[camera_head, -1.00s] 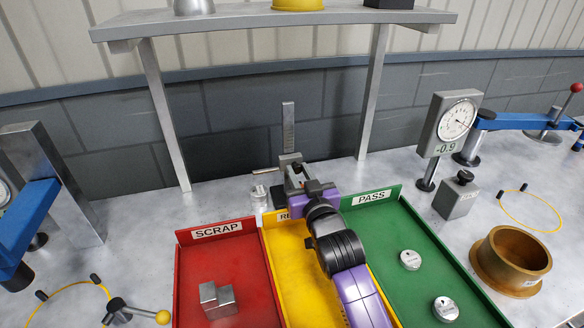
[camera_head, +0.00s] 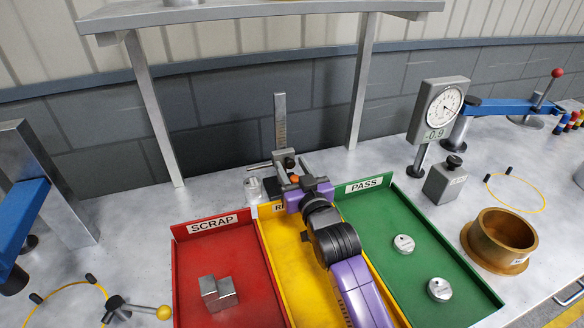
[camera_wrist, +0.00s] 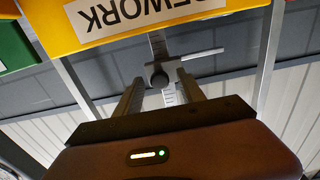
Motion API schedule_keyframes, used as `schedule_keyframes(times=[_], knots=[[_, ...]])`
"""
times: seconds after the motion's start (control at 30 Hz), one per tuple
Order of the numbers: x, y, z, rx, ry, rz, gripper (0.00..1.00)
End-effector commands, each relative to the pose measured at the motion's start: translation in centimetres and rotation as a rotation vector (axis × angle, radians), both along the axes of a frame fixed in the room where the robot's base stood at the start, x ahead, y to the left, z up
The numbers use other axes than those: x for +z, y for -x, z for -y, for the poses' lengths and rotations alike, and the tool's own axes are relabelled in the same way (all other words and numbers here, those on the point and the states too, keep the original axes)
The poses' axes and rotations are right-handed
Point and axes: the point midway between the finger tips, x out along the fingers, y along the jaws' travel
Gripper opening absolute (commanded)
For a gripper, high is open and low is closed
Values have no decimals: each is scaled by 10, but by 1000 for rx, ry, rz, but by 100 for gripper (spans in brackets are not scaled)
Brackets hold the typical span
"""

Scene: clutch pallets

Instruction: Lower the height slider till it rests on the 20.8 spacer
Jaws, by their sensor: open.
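The height gauge's upright scale (camera_head: 280,115) stands behind the yellow tray, with the slider (camera_head: 284,158) low on it and a thin rod sticking out to the left. A small silver cylinder (camera_head: 253,189), perhaps the 20.8 spacer, stands left of the gauge; its marking is unreadable. My gripper (camera_head: 291,178) is open in front of the slider. In the wrist view, my gripper (camera_wrist: 161,92) has its fingers apart, with the slider's dark knob (camera_wrist: 159,79) showing between them. I cannot tell whether they touch it. The slider's underside and any contact with the spacer are hidden.
The red SCRAP tray (camera_head: 215,262), yellow REWORK tray (camera_head: 283,270) and green PASS tray (camera_head: 402,215) lie in front. A shelf post (camera_head: 153,110) stands left and another (camera_head: 361,85) right. A dial gauge (camera_head: 440,108) and brass ring (camera_head: 502,235) stand right.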

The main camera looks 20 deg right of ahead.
Motion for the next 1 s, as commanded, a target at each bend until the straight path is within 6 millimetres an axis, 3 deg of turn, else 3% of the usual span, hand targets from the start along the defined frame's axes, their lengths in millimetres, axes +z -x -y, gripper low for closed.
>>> schedule_keyframes(times=[0.5, 1.0], knots=[[-2, 68, 0, 0, -1, -1, 47], [1, 77, -5, 8, 0, -1, 46]])
